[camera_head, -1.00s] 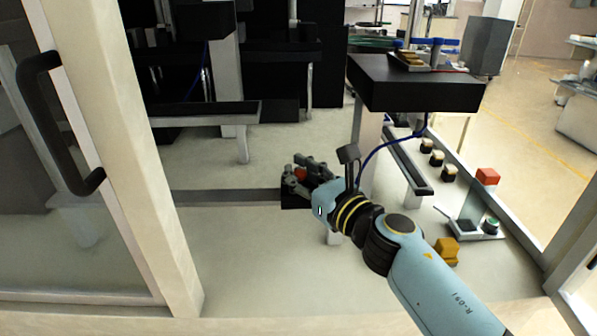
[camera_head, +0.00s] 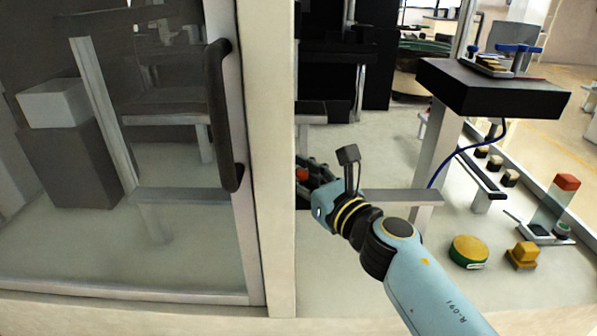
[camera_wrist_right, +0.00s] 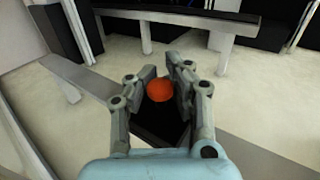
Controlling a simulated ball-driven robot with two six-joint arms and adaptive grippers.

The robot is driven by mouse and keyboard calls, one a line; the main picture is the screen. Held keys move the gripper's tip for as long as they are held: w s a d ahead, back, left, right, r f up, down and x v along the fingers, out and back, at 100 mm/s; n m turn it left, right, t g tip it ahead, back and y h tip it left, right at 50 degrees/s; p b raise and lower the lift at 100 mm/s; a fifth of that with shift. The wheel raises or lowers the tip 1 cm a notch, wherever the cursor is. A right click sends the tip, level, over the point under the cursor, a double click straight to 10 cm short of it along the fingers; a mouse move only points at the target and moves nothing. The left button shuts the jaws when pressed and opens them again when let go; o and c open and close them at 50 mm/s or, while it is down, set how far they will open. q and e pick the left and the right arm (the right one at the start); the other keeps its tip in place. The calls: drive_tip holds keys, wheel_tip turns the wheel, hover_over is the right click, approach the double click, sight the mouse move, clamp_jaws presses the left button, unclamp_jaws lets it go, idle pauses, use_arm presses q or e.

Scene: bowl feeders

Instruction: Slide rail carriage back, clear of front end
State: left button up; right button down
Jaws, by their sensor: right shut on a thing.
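The rail (camera_head: 402,196) is a long grey bar across the cabinet. It shows to the right of my right gripper and, through the door glass, to the left. The carriage is a dark block on the rail with a round orange-red knob (camera_head: 302,175). In the right wrist view the knob (camera_wrist_right: 160,90) sits between the two fingers, above the dark carriage (camera_wrist_right: 158,125). My right gripper (camera_head: 316,172) is shut on the knob. The cabinet post hides part of the gripper and carriage in the head view. My left gripper is not in view.
A pale post (camera_head: 268,150) and the glass door with a black handle (camera_head: 221,115) stand close to the left of my right gripper. A black platform (camera_head: 490,88) stands at right. A round green-yellow object (camera_head: 468,251) and a yellow block (camera_head: 522,255) lie front right.

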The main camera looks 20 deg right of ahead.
drive_tip(key=shift+s+f, duration=0.2)
drive_tip(key=shift+f, duration=0.1)
drive_tip(key=c, duration=1.7)
unclamp_jaws()
drive_tip(key=shift+o, duration=1)
drive_tip(key=shift+s, duration=0.15)
drive_tip(key=o, duration=0.4)
drive_tip(key=shift+r, duration=0.15)
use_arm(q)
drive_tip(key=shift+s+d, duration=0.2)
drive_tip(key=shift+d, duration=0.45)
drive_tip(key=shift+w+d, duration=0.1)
use_arm(e)
drive_tip(key=v, duration=1.2)
drive_tip(key=shift+r, duration=0.1)
